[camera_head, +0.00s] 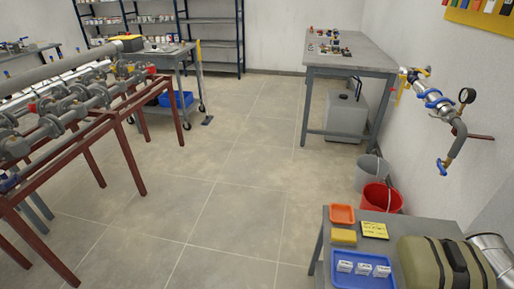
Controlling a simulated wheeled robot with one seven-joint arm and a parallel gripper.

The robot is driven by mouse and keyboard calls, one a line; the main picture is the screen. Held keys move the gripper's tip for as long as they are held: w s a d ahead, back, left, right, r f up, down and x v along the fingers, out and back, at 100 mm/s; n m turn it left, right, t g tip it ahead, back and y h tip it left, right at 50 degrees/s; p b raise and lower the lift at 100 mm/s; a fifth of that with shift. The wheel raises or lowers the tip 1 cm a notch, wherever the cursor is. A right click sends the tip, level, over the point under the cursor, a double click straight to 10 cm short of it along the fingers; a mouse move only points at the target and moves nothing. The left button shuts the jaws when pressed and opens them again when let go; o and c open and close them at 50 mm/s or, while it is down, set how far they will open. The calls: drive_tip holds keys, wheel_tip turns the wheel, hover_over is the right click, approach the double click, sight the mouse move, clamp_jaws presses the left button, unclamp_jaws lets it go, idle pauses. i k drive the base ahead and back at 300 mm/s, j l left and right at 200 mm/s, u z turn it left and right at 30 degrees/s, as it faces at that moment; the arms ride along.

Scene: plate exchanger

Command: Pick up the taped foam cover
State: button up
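I cannot single out the taped foam cover with certainty. A silver, foil-like curved piece (489,255) lies at the right edge of the near table, partly cut off by the frame and partly behind the olive bag (447,264). Thick grey sleeve-like lengths (62,68) also run along the pipework at the left. Tape or foam cannot be made out on either. My gripper is not in view.
The near table (313,255) holds a blue tray (346,281) with small white boxes, an orange tray (342,214), a yellow block (343,237) and a yellow card (374,230). Red (382,197) and grey (370,172) buckets stand behind it. The middle floor is clear.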

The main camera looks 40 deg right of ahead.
sight(426, 262)
drive_tip(key=k+z, duration=0.2)
drive_tip(key=k, duration=0.3)
drive_tip(key=z, duration=1.45)
drive_tip(key=i+j, duration=0.15)
drive_tip(key=j, duration=0.45)
drive_tip(key=i+j, duration=0.1)
drive_tip(key=j, duration=0.5)
drive_tip(key=i+j+z, duration=0.1)
drive_tip(key=j, duration=0.45)
drive_tip(key=i+j, duration=0.15)
drive_tip(key=j, duration=0.45)
drive_tip(key=i+j, duration=0.1)
drive_tip(key=j, duration=0.5)
drive_tip(key=l, duration=0.6)
drive_tip(key=z, duration=0.05)
